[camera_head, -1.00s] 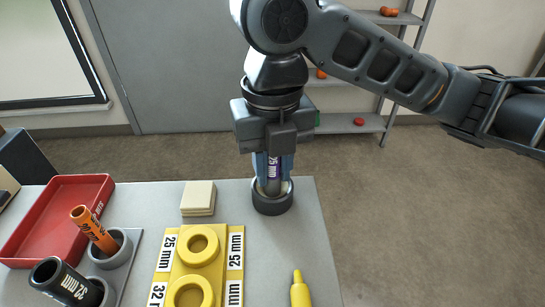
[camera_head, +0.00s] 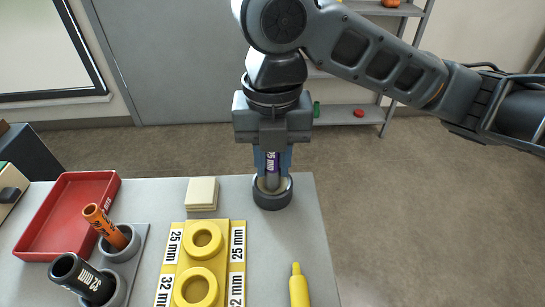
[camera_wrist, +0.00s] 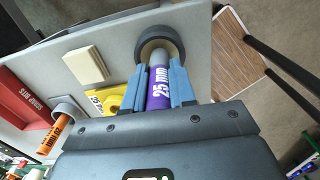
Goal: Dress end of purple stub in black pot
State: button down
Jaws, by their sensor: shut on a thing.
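The purple stub (camera_head: 272,163) has a grey end and a 25 mm label. My gripper (camera_head: 273,158) is shut on it and holds it upright over the black pot (camera_head: 272,198). The pot stands near the back right of the grey table. The stub's grey lower end reaches into the pot's mouth; whether it touches the bottom is hidden. In the wrist view, the purple stub (camera_wrist: 159,88) lies between both blue fingers, and its grey end is inside the rim of the black pot (camera_wrist: 174,38).
A yellow gauge block (camera_head: 203,262) with two rings lies front-centre, with a yellow marker (camera_head: 299,288) to its right. Cream pads (camera_head: 202,193) lie left of the pot. A red tray (camera_head: 68,214) and grey holders with orange (camera_head: 105,224) and black (camera_head: 80,277) pipes are at left.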

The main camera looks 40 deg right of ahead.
jog(key=shift+r+p, duration=1.9)
jog(key=shift+r, duration=0.65)
